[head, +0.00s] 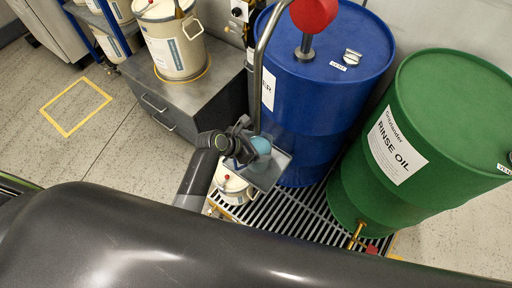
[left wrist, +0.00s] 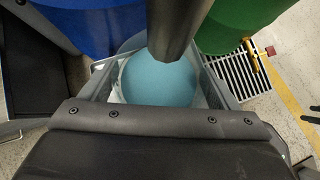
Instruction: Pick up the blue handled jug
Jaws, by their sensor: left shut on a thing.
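My left gripper (head: 252,150) is beside the front of the blue drum, above the floor grating. Its fingers are shut on a rounded light-blue part (head: 261,145), which I take to be the blue handled jug. In the left wrist view the rounded blue part (left wrist: 160,82) fills the gap between the fingers of my gripper (left wrist: 158,88), with a pale edge around it. The rest of the jug is hidden by the gripper. The dark end of a pipe (left wrist: 178,28) hangs over the blue part. My right gripper is not in view.
The blue drum (head: 320,100) carries a pump with a red knob (head: 313,14) and a bent grey pipe (head: 258,75). A green drum (head: 425,180) stands right. A white can (head: 233,186) is below the gripper. A cream pail (head: 175,48) stands on a grey cabinet (head: 215,92).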

